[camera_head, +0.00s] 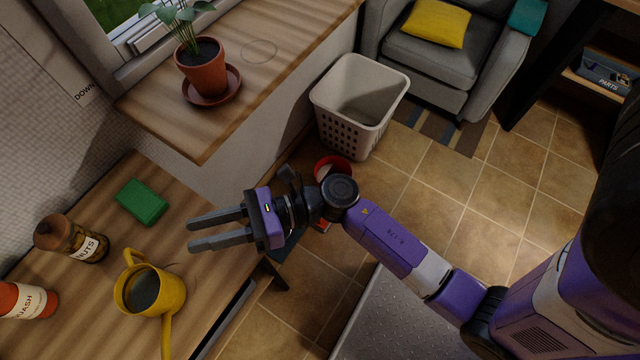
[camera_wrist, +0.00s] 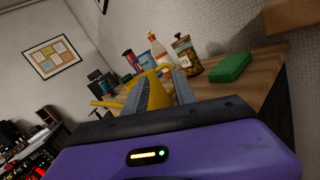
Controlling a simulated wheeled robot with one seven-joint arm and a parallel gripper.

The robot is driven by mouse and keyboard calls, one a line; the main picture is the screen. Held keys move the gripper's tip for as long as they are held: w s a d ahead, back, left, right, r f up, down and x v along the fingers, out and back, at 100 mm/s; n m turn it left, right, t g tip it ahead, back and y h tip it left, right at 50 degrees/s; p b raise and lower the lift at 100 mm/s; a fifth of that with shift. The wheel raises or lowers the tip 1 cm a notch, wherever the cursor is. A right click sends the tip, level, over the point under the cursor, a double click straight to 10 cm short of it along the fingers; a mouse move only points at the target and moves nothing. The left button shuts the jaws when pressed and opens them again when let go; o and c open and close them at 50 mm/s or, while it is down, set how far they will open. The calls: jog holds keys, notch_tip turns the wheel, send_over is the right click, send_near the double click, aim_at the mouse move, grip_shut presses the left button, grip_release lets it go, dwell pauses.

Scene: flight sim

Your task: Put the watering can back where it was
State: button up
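The yellow watering can (camera_head: 177,297) stands upright on the wooden counter at the lower left, with dark contents in its round opening, a handle at the back and a spout toward the picture's bottom. In the wrist view the can (camera_wrist: 150,96) shows beyond and between my fingers, partly hidden by them. My gripper (camera_head: 189,234) is open and empty, its two grey fingers apart, pointing left above the counter's edge. It is apart from the can, to its upper right in the head view. A faint ring mark (camera_head: 259,51) shows on the bare wooden windowsill (camera_head: 300,30).
A potted plant (camera_head: 203,72) on a saucer stands on the sill, left of the ring. A green block (camera_head: 142,201), a nuts jar (camera_head: 88,247) and a squash bottle (camera_head: 25,301) stand near the can. A white basket (camera_head: 340,125) and red bowl (camera_head: 333,164) are on the floor.

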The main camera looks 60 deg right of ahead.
jog(key=s+d+r+n+h, duration=0.1)
jog(key=s+d+n+h, duration=0.3)
jog(key=s+n, duration=0.3)
jog(key=s+d+r+n+t+h, duration=0.1)
jog(key=s+d+n+h, duration=0.3)
jog(key=n, duration=0.8)
jog(key=s+d+r+n+t+h, duration=0.1)
jog(key=s+d+n+h, duration=0.3)
jog(key=s+n, duration=0.6)
jog(key=shift+s+d+r+h, duration=0.25)
jog(key=shift+s+h, duration=0.9)
jog(key=shift+h, duration=0.25)
